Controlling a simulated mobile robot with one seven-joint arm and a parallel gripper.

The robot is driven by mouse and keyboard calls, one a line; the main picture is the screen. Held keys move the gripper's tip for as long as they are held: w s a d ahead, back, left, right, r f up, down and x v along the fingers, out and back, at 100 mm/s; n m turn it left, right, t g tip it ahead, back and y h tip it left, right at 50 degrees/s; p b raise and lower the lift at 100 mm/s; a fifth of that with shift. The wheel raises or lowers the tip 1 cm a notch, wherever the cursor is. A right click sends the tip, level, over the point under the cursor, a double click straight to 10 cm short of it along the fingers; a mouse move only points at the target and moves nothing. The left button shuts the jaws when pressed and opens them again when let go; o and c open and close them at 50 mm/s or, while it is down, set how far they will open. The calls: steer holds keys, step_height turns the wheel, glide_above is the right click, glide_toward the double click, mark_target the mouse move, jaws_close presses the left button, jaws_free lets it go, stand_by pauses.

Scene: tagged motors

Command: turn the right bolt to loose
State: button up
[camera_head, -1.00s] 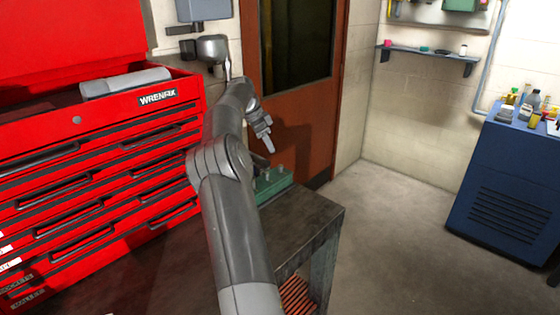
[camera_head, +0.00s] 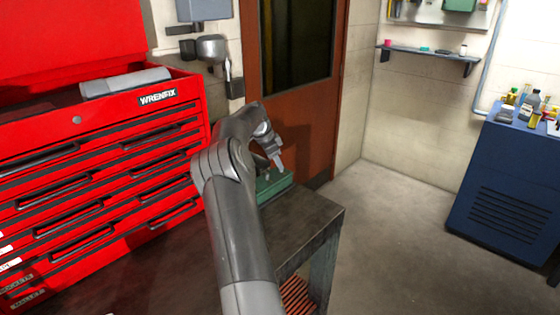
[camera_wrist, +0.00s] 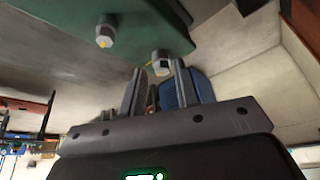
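A green block (camera_head: 271,187) sits on the dark bench, partly hidden behind my arm. In the wrist view the green block (camera_wrist: 150,22) shows two grey hex bolts with yellow marks. One bolt (camera_wrist: 162,62) lies in line with the gap between my fingertips; I cannot tell whether they reach around it. The other bolt (camera_wrist: 104,33) is apart, to the left. My gripper (camera_head: 280,166) points down over the right part of the block in the head view. In the wrist view my gripper (camera_wrist: 158,68) is open, with gaps beside the bolt and nothing held.
The dark bench (camera_head: 305,218) has bare top in front of the block. A red tool chest (camera_head: 100,165) stands to the left and a brown door (camera_head: 310,125) behind. A blue cabinet (camera_head: 510,200) is at the far right, with open floor between.

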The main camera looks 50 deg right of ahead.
jaws_close()
steer(key=shift+s+n, duration=0.1)
steer(key=shift+n, duration=0.2)
steer(key=shift+s+a+f+n+t, duration=0.1)
steer(key=shift+n+t, duration=0.2)
steer(key=shift+n, duration=0.4)
steer(key=shift+s+n+t, duration=0.1)
steer(key=shift+n+t, duration=0.2)
steer(key=shift+n, duration=0.4)
steer(key=shift+s, duration=0.1)
steer(key=shift+s+n+t+h, duration=0.2)
steer(key=shift+n+t, duration=0.2)
steer(key=shift+n, duration=0.75)
steer(key=shift+s+n+t+h, duration=0.15)
steer(key=shift+n+t, duration=0.25)
steer(key=shift+n, duration=0.75)
stand_by(0.4)
steer(key=n, duration=0.2)
steer(key=t, duration=0.1)
steer(key=shift+s+d+n, duration=0.25)
steer(key=shift+d+n, duration=0.05)
steer(key=shift+n, duration=0.1)
steer(key=shift+s+d+n+t+y, duration=0.1)
steer(key=shift+n+t+y, duration=0.25)
steer(key=shift+n, duration=0.6)
steer(key=shift+n+t+y, duration=0.3)
steer(key=shift+n+t, duration=0.05)
steer(key=shift+n, duration=0.6)
